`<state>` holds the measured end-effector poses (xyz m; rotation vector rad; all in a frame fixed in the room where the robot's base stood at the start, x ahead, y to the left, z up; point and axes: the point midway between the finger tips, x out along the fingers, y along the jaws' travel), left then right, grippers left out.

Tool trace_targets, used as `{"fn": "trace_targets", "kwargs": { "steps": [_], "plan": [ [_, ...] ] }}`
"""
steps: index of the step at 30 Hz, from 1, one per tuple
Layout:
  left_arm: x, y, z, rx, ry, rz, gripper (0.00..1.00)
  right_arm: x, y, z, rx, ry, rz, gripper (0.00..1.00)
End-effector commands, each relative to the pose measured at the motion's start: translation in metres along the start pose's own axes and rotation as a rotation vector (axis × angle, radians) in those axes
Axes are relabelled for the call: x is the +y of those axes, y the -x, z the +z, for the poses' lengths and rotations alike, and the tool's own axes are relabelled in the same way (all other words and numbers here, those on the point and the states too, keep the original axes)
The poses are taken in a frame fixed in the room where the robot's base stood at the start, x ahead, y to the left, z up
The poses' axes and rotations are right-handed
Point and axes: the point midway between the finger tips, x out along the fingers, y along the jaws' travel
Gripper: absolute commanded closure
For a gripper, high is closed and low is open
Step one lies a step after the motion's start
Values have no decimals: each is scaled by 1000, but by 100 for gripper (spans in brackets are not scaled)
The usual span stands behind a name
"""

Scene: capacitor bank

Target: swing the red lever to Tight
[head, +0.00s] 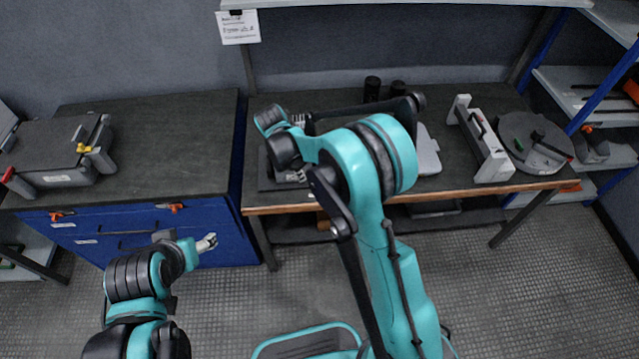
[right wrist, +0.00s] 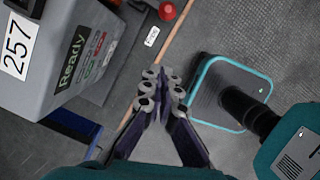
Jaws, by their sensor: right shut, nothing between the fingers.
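A red round knob (right wrist: 167,10) on a dark arm shows at the top edge of the right wrist view; it looks like the lever's end, and the rest is cut off. A small white label (right wrist: 151,36) lies beside it, too small to read. My right gripper (right wrist: 161,88) is shut and empty, below the knob in the picture and apart from it. In the head view my right arm hides much of this spot. My left gripper (head: 207,243) is in front of the blue cabinet, away from the bench; its jaws are too small to judge.
A grey box (right wrist: 60,62) marked Ready and 257 stands left of my right gripper. The bench's wooden edge (right wrist: 178,37) runs close by. A grey device (head: 60,180) with red and yellow handles sits on the left cabinet. A white frame (head: 483,140) and round plate (head: 520,128) stand right.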

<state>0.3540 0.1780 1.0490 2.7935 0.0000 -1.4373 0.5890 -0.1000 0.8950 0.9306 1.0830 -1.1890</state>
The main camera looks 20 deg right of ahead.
Motion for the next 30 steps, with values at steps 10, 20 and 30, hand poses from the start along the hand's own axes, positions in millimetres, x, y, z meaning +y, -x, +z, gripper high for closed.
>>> {"fn": "trace_targets", "kwargs": {
  "steps": [10, 20, 30],
  "plan": [
    [0, 0, 0, 0, 0, 0, 37, 0, -2, -1, -1, 6, -2, 100],
    [0, -12, 9, 0, 0, 0, 37, 1, -44, -1, -1, 3, -2, 100],
    [0, -30, 22, 0, 0, 0, 37, 0, -106, 9, -1, 0, -2, 100]
  ]
}}
